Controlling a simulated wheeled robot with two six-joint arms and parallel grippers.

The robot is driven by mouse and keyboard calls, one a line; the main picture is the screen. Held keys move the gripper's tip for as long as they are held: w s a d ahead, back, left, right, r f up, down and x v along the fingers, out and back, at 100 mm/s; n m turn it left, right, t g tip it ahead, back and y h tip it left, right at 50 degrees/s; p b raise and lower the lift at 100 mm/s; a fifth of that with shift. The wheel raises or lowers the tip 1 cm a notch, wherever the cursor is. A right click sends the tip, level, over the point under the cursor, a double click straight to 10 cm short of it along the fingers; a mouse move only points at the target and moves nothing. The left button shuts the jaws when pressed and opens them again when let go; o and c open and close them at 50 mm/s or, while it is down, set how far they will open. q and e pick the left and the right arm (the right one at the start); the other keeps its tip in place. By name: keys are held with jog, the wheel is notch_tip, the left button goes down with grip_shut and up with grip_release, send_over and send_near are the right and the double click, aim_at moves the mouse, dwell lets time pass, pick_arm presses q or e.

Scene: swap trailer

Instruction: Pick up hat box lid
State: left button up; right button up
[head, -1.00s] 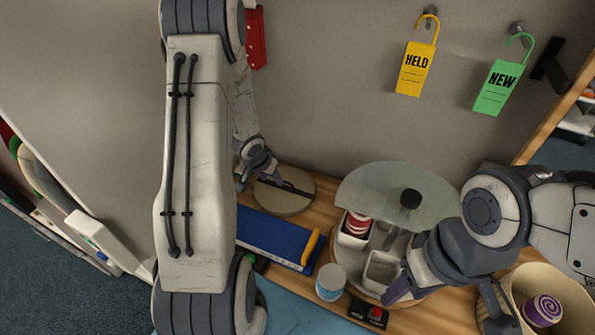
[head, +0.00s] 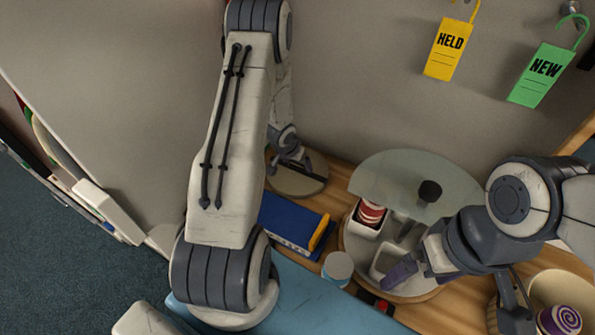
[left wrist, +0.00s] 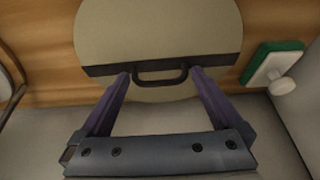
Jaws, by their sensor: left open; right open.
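The hat box lid (head: 312,184) is a round beige disc with a dark strap, lying on the wooden surface by the back wall. In the left wrist view the lid (left wrist: 160,30) shows its strap and a small dark handle (left wrist: 160,81) near the picture's middle. My left gripper (left wrist: 160,75) is open, its purple fingers pointing at the strap on either side of the handle; nothing is held. In the head view the left gripper (head: 290,160) is at the lid, partly hiding it. My right gripper (head: 405,272) is open at the round compartment tray.
The round tray (head: 350,245) has a clear half cover (head: 385,175) with a black knob and a red-striped item inside. A blue case (head: 285,220) with a yellow handle and a blue-topped jar (head: 337,268) stand nearby. A basket (head: 550,290) holds a purple spiral item. Tags hang above.

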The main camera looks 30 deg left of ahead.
pick_arm(q)
jog(key=shift+w+f, duration=0.1)
jog(key=shift+f, duration=0.1)
jog(key=c, duration=1.2)
jog(key=shift+r, duration=0.15)
